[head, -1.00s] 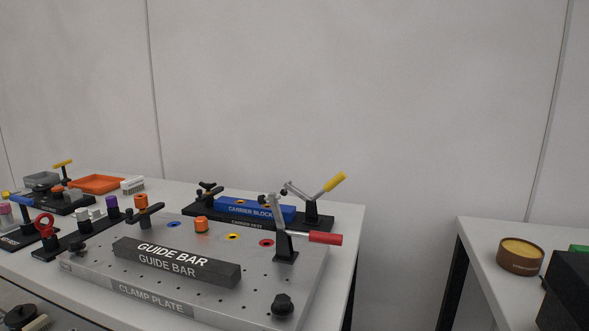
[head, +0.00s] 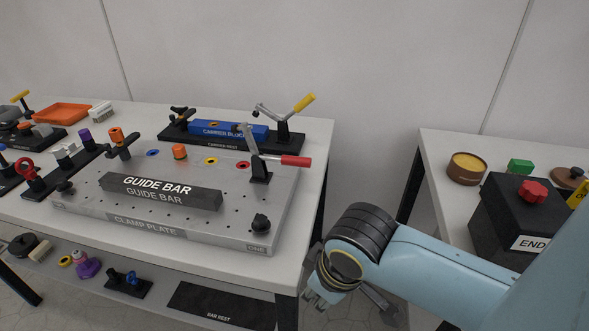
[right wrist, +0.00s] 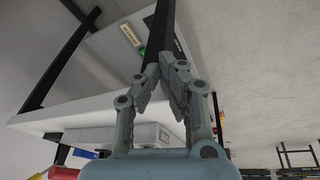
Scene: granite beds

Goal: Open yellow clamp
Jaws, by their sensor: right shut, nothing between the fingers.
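The yellow clamp (head: 303,103) is a toggle clamp with a yellow-tipped lever, at the back right of the left table, on the carrier rest (head: 232,143) beside the blue carrier block (head: 226,130). Its lever slants up to the right. A red-handled clamp (head: 295,161) stands in front of it on the clamp plate (head: 150,225). My right gripper (head: 316,298) is low, beyond the table's front right corner and well below the clamp. In the right wrist view the fingers (right wrist: 165,68) are empty and shut. My left gripper is not in view.
A guide bar (head: 160,192) lies on the clamp plate. A second table on the right holds a black box with a red button (head: 533,191), a round brown tin (head: 466,169) and a green block (head: 520,166). A gap separates the tables. A lower shelf holds several parts.

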